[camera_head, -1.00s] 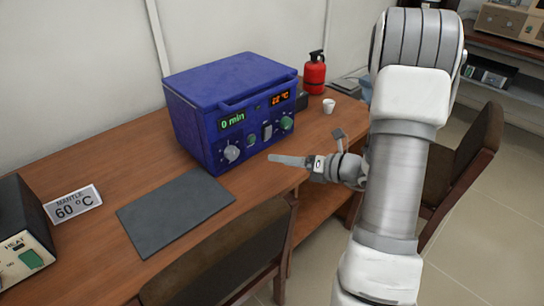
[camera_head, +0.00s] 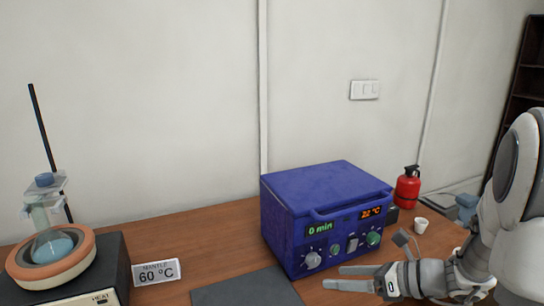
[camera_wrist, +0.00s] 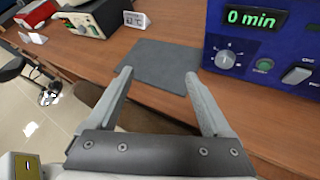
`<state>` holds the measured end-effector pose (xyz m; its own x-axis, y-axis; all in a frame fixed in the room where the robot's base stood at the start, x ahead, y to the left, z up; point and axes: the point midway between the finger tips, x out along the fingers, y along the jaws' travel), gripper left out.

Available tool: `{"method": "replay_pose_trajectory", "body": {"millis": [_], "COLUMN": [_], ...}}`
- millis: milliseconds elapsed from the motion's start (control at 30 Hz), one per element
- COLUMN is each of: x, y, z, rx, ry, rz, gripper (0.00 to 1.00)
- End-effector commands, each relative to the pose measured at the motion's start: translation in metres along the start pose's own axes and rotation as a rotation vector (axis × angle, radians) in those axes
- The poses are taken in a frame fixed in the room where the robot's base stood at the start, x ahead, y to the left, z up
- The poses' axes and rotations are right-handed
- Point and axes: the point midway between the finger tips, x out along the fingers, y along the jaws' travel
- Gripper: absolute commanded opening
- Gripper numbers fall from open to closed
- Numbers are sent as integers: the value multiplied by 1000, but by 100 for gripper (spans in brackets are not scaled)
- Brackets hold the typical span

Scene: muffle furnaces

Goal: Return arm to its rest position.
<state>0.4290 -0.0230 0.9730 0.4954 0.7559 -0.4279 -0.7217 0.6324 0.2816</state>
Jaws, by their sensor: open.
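My gripper (camera_head: 333,277) is open and empty, with its two fingers spread apart and pointing left in the head view. It is in front of the lower face of the blue muffle furnace (camera_head: 325,188). My arm comes in from the right edge. The furnace door looks shut, and its displays read 0 min and about 22 °C, though the last is hard to read. In the wrist view my gripper (camera_wrist: 158,74) shows nothing between its fingers but the dark mat beyond, and the furnace front (camera_wrist: 275,45) is to the right.
A dark grey mat (camera_head: 245,288) lies on the wooden bench left of the furnace. A heating mantle (camera_head: 50,262) with a flask and a 60 °C sign (camera_head: 156,272) stand farther left. A red extinguisher (camera_head: 407,187) and a white cup (camera_head: 421,226) are right of the furnace.

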Motion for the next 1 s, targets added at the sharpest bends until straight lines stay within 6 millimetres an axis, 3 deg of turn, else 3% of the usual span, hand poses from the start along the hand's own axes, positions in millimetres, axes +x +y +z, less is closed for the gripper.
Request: {"method": "replay_pose_trajectory", "body": {"millis": [33, 100, 400, 700, 1000], "x": [-3, -6, -39, -95, -145], "y": [25, 53, 146, 191, 201], "z": [15, 23, 35, 48, 75], "rx": [-126, -293, -1033, -1782, -2349], "ry": [52, 127, 425, 724, 1004], "rz": [37, 87, 295, 478, 589], "gripper": [84, 84, 84, 84, 84]}}
